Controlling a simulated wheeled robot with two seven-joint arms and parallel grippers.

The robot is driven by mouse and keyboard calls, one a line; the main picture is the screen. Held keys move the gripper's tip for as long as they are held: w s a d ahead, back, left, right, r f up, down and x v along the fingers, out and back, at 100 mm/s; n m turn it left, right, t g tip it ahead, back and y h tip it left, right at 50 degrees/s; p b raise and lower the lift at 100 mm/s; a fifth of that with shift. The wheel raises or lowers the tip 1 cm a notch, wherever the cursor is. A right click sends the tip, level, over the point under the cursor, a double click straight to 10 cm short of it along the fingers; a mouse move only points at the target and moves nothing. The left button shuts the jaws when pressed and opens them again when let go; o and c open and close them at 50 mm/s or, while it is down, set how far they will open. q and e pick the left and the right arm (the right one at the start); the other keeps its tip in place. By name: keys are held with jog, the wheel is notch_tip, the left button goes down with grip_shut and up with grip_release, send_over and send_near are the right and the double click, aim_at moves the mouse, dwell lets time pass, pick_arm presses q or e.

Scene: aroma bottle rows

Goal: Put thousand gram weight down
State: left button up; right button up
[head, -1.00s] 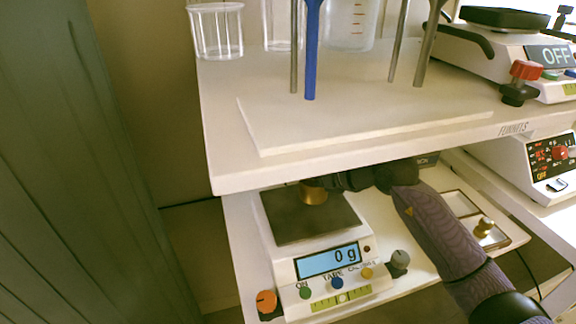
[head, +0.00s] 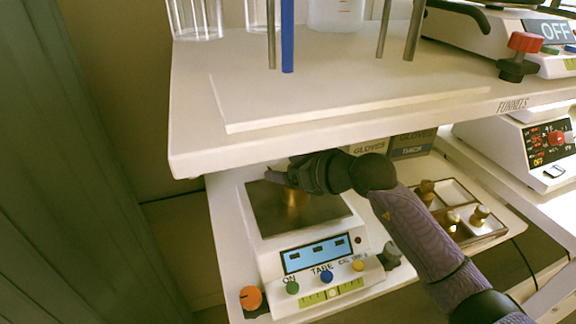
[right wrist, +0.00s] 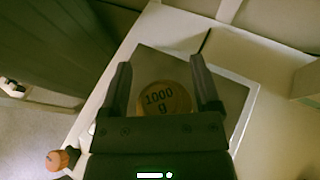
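The brass thousand gram weight (head: 294,197) stands upright on the dark pan (head: 262,213) of the balance. In the right wrist view the weight (right wrist: 163,98) shows its "1000 g" top between the fingers. My right gripper (head: 284,178) is over the pan, with a finger on each side of the weight. Its fingers (right wrist: 160,78) look spread wider than the weight, with a slim gap at the left one. The balance display (head: 316,254) shows dashes. My left gripper is not in view.
The shelf edge (head: 330,150) runs close above my right gripper. A tray with smaller brass weights (head: 478,215) lies to the right. Glove boxes (head: 412,145) stand behind. An orange knob (head: 251,297) is at the balance's front left.

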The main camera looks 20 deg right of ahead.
jog(key=p+v, duration=0.3)
jog(key=v, duration=0.4)
jog(key=shift+r, duration=0.25)
jog(key=shift+s, duration=0.2)
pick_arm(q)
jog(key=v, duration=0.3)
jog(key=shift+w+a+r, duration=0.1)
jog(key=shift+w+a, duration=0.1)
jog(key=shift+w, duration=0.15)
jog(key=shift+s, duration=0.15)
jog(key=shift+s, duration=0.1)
pick_arm(e)
jog(key=shift+s+f, duration=0.1)
